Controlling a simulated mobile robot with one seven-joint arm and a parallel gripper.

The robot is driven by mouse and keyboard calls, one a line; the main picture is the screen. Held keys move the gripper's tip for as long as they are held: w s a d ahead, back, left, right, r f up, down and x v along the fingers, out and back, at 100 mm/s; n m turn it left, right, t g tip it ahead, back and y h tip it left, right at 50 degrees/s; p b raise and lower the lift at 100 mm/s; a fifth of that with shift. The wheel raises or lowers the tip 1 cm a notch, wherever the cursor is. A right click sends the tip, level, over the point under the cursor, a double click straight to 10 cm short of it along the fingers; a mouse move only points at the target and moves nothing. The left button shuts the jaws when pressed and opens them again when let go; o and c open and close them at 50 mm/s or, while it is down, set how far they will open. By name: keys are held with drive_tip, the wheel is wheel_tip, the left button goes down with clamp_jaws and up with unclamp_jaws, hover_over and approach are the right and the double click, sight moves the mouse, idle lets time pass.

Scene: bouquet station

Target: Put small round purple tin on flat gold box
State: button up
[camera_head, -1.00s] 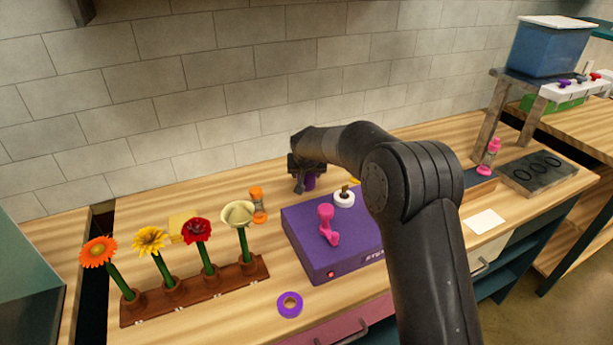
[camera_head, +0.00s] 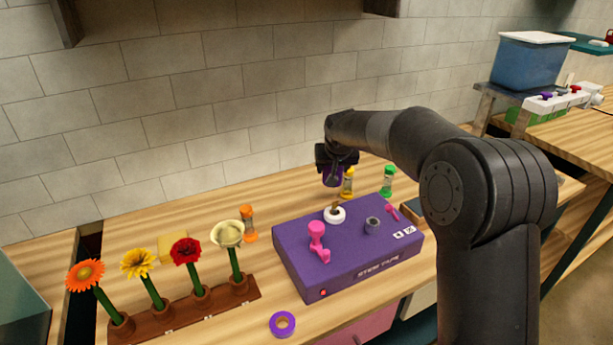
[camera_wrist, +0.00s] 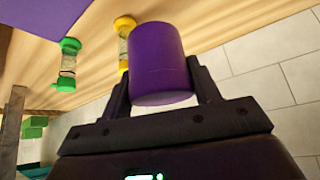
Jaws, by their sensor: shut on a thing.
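The small round purple tin (camera_head: 333,177) is between the jaws of my gripper (camera_head: 334,171), which is shut on it. The tin hangs in the air above the counter, behind the purple stem tape machine. In the wrist view the tin (camera_wrist: 160,55) fills the space between the two dark fingers, and its rounded side and one end show. A flat gold box (camera_head: 173,246) lies on the counter at the left, behind the flower rack and partly hidden by the flowers. My gripper is well to the right of the box.
The stem tape machine (camera_head: 365,258) has a pink lever on top. A flower rack (camera_head: 180,311) stands in front of the gold box. Orange (camera_head: 249,224), yellow (camera_head: 348,183) and green (camera_head: 387,181) hourglasses stand on the counter. A purple tape ring (camera_head: 282,324) lies in front.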

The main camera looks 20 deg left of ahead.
drive_tip(key=shift+d+r, duration=0.2)
drive_tip(key=shift+d, duration=0.15)
drive_tip(key=s+a+r+n+g+y, duration=0.15)
drive_tip(key=s+a+n, duration=0.25)
drive_tip(key=s+a, duration=1.25)
drive_tip(key=s+a+r+n+g+y, duration=0.1)
drive_tip(key=s+a+n+y, duration=0.15)
drive_tip(key=s+a, duration=1.35)
drive_tip(key=shift+n+h, duration=0.4)
drive_tip(key=shift+n, duration=0.15)
drive_tip(key=x, duration=0.7)
drive_tip(key=shift+w, duration=0.2)
drive_tip(key=shift+f, duration=2.1)
drive_tip(key=shift+f, duration=0.15)
drive_tip(key=o, duration=1)
drive_tip(key=shift+o, duration=0.2)
